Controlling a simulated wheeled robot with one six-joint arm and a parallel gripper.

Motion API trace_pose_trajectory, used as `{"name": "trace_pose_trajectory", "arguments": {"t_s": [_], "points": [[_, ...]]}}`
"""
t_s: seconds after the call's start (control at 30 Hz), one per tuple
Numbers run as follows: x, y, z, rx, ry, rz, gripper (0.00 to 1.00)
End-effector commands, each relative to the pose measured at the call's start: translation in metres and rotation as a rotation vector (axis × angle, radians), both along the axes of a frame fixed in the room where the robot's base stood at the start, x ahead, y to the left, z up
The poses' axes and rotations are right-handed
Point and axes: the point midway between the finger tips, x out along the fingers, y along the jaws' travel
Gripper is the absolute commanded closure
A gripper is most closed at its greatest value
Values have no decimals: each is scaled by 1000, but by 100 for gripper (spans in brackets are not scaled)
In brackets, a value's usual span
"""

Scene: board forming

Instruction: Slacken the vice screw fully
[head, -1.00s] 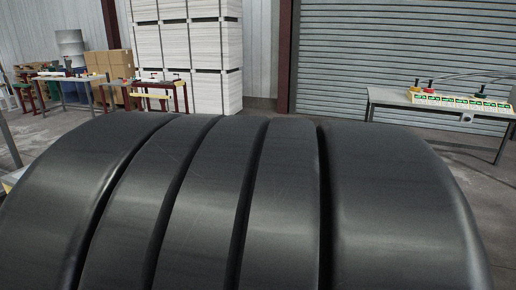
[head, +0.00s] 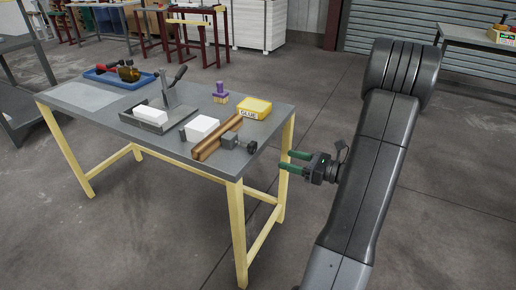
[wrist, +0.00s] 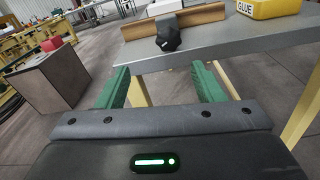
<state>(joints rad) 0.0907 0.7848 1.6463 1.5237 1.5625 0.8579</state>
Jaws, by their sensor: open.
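The vice (head: 230,139) sits at the near right end of the grey workbench, beside a long brown wooden piece (head: 214,141). Its dark screw knob (head: 252,147) points out toward the bench's right edge. In the wrist view the black knob (wrist: 168,38) stands at the bench edge, ahead of my fingers, in front of the wooden piece. My gripper (head: 289,161) has green fingers, spread and empty, to the right of the bench and apart from the knob. The wrist view shows both fingers (wrist: 160,88) with clear space between them.
On the workbench (head: 85,95) are a yellow glue box (head: 254,108), a purple-handled stamp-like tool (head: 220,92), white blocks (head: 202,128), a lever press (head: 168,95) and a blue tray (head: 118,76).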

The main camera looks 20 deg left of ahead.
Motion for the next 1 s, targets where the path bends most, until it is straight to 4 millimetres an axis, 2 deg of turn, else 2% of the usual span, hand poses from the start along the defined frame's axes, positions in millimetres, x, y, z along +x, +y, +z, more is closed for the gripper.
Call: {"name": "trace_pose_trajectory", "arguments": {"t_s": [0.1, 0.27, 0.7, 0.9, 1.0], "points": [[10, 3, -5, 37, 22, -16, 39], [12, 17, -4, 42, 26, -17, 39], [17, 104, -4, 39, 23, -15, 39], [20, 131, -4, 39, 23, -16, 39], [21, 137, -4, 39, 23, -18, 39]]}}
